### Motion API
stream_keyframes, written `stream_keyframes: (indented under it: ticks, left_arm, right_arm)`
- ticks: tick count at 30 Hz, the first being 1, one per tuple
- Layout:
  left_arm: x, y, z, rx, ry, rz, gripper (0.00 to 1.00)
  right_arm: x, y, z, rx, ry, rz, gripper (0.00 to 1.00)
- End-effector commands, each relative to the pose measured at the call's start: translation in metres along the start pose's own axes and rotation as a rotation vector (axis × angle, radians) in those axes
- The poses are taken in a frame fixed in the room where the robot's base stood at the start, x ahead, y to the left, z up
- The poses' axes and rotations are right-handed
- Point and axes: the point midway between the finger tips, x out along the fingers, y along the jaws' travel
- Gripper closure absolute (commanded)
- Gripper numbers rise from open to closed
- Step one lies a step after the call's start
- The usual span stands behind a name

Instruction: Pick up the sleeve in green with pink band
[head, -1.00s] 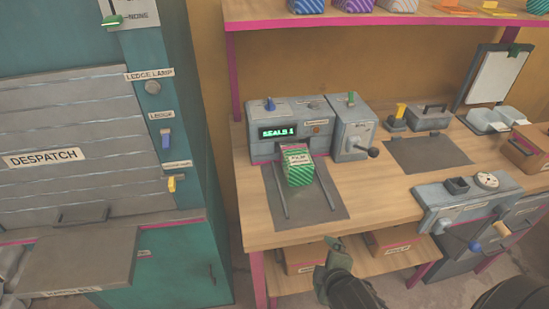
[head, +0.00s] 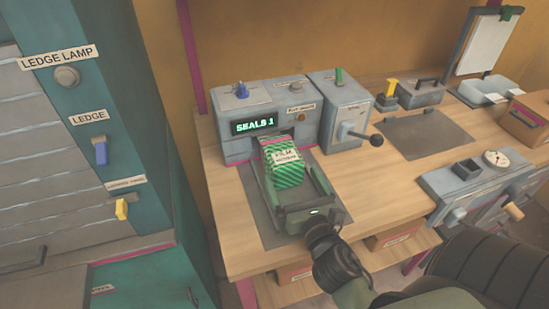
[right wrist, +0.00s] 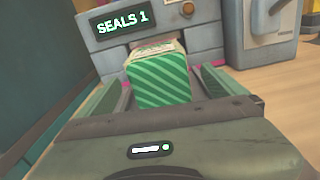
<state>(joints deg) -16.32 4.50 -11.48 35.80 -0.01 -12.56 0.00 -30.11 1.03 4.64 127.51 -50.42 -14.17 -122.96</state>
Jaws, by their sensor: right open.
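The sleeve (head: 287,175) is a green striped block with a pale label on top. It sits on the dark mat in front of the machine with the "SEALS 1" display. Some pink shows near its far top edge. My right gripper (head: 290,184) is open and low over the mat, its fingers reaching along both sides of the sleeve. In the right wrist view the striped near face of the sleeve (right wrist: 160,85) stands between the two fingers, with a gap on each side. My left gripper is not in view.
The grey sealing machine (head: 245,126) stands right behind the sleeve. A grey box with a lever (head: 345,115) is to its right. A teal cabinet (head: 140,150) with switches stands at the left.

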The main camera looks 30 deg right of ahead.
Motion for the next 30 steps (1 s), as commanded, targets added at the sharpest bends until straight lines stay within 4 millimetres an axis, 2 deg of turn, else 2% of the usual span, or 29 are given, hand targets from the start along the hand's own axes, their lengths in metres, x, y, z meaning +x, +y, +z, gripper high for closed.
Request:
stream_keyframes:
  ticks: [1, 5, 12, 21, 25, 30]
  left_arm:
    - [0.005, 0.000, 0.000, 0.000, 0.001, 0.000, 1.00]
    - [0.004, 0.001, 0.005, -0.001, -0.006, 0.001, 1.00]
    - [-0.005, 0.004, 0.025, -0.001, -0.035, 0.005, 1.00]
    - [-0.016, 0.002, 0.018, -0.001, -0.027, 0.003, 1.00]
    - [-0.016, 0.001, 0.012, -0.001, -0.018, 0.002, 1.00]
    - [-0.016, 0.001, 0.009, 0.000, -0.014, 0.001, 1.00]
  right_arm:
    - [0.000, 0.001, -0.004, -0.031, -0.008, 0.008, 0.02]
    - [0.004, 0.003, -0.003, -0.072, -0.018, 0.018, 0.02]
    - [0.029, 0.003, 0.001, -0.074, -0.020, 0.018, 0.02]
    - [0.071, 0.003, 0.005, -0.072, -0.018, 0.018, 0.02]
    - [0.079, 0.003, 0.004, -0.070, -0.016, 0.018, 0.02]
    - [0.079, 0.003, 0.003, -0.071, -0.016, 0.018, 0.02]
